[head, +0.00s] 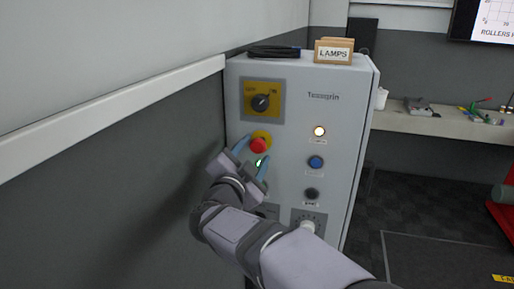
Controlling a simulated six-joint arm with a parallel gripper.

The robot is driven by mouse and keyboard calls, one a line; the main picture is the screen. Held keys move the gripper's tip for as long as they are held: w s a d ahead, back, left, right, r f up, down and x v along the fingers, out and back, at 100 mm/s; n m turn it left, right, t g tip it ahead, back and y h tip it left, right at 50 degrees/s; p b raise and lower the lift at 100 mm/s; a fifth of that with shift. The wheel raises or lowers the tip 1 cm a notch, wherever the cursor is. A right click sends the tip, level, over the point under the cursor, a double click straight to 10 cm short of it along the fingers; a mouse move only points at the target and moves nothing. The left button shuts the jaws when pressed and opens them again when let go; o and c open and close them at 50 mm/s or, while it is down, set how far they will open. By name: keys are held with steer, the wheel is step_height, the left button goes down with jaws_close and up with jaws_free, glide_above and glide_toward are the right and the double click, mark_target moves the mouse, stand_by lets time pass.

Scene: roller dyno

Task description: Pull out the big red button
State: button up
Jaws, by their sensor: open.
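The big red button (258,145) is a round red knob on a yellow surround, on the left side of the grey control cabinet's front. My gripper (252,156) is in front of the cabinet, just below and around the button in the picture. Its two bluish fingers are apart, one to the left of the button and one at its lower right. I cannot tell whether either finger touches the button. A green light shows between the fingers, partly hidden by my gripper.
The cabinet (335,120) also has a rotary switch (261,101) on a yellow plate, a lit white lamp (319,131), a blue button (316,162), a black button (312,193) and a white dial (308,227). A LAMPS box (334,52) stands on top. A wall is close at left.

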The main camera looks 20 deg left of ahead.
steer(key=shift+s, duration=1.85)
steer(key=w+d+r+n+p, duration=0.2)
steer(key=w+d+n, duration=0.1)
steer(key=d, duration=0.4)
steer(key=s+d+f+n+g+y+b, duration=0.1)
steer(key=d+f+n+g+y, duration=0.2)
steer(key=f, duration=0.6)
steer(key=s+d+f+n+g+y, duration=0.1)
steer(key=d+f+n+g, duration=0.25)
steer(key=d+f, duration=0.4)
steer(key=s+d+f+g+h, duration=0.1)
steer(key=s+d+f+g, duration=0.2)
steer(key=s, duration=0.6)
steer(key=s+d+f+g+h+b, duration=0.1)
steer(key=s+d+f+g, duration=0.3)
steer(key=s+d+f, duration=0.4)
steer(key=s+d+f+g+h, duration=0.2)
steer(key=s+d+f+g, duration=0.2)
steer(key=s+f, duration=0.4)
steer(key=shift+s+d, duration=0.85)
